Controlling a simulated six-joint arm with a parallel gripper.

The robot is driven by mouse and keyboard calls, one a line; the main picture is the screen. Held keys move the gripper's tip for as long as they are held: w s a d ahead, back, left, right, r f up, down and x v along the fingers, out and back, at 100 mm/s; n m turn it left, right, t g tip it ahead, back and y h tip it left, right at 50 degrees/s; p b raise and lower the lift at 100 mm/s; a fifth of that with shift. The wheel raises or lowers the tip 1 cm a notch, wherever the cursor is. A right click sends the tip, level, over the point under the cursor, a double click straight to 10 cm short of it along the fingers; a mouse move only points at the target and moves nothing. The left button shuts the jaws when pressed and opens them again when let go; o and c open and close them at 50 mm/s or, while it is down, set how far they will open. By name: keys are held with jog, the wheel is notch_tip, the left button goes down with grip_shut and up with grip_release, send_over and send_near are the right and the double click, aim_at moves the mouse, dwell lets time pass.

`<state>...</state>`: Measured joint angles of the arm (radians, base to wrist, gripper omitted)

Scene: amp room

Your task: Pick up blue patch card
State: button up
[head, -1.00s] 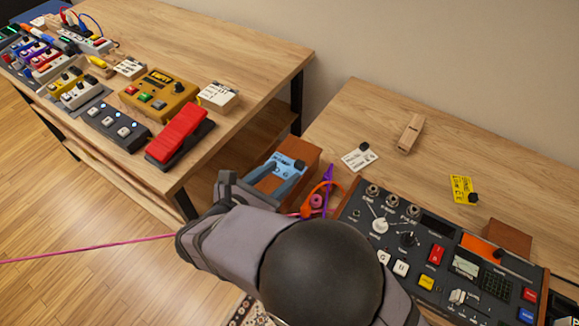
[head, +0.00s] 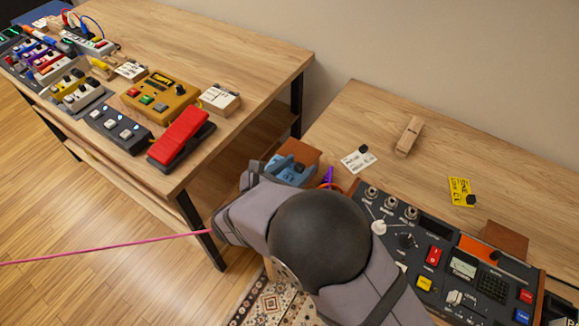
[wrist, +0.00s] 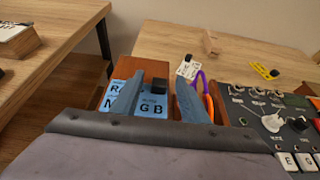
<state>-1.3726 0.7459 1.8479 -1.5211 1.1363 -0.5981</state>
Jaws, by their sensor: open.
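The blue patch card (head: 292,169) lies at the left end of the right table, by a brown wooden block. It has dark lettering and a black knob. In the wrist view the card (wrist: 152,106) shows between and beside my two blue-grey fingers. My gripper (wrist: 159,76) is open, with one finger crossing in front of the card and the other at its right side. The gap to the card cannot be told. In the head view my gripper (head: 282,172) and wrist hide part of the card.
The brown block (wrist: 125,72) stands behind the card. Purple and orange cables (wrist: 204,92) lie close on the right, beside the control console (head: 430,250). A white card (head: 358,160) and a yellow card (head: 461,191) lie farther right. A gap separates the left table (head: 230,75).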

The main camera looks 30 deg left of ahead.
aim_at(296, 174)
grip_shut()
notch_tip(296, 174, up, 10)
dwell(0.8)
